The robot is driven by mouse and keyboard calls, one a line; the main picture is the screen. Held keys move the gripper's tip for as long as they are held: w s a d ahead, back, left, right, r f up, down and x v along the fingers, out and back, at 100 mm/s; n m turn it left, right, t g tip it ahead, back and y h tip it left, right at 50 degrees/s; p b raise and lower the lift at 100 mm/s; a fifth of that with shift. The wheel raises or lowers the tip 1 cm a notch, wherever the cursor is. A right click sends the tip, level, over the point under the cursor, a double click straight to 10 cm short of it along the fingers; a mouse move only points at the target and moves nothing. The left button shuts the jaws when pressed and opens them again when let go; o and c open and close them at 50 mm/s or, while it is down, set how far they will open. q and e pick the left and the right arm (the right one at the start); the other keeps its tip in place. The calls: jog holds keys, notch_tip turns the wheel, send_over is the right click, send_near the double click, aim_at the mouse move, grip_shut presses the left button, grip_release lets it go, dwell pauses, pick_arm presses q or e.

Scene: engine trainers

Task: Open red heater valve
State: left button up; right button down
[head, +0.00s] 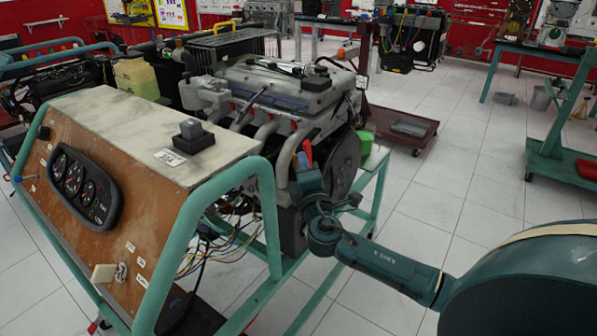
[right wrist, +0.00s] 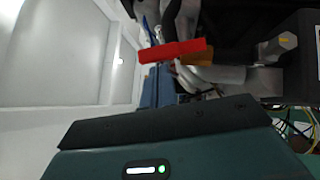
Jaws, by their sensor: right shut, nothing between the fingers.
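The red heater valve handle (head: 308,152) shows as a small upright red piece at the side of the engine (head: 285,95). In the right wrist view the red handle (right wrist: 172,50) is a flat bar lying across the picture, just beyond my fingers. My right gripper (head: 303,166) is at the engine's near side, right by the handle. Its fingers (right wrist: 158,84) are shut with nothing between them. I cannot tell whether they touch the handle. The valve body is mostly hidden. My left gripper is not in view.
The engine stands on a green tube frame with a wooden gauge panel (head: 75,200). Loose wires (head: 225,245) hang below the engine, left of my right gripper. A red cart (head: 408,127) stands behind. The tiled floor (head: 450,190) to the right is mostly clear.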

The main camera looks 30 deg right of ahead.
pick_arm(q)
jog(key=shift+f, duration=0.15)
pick_arm(e)
jog(key=shift+d, duration=0.1)
jog(key=shift+r, duration=0.1)
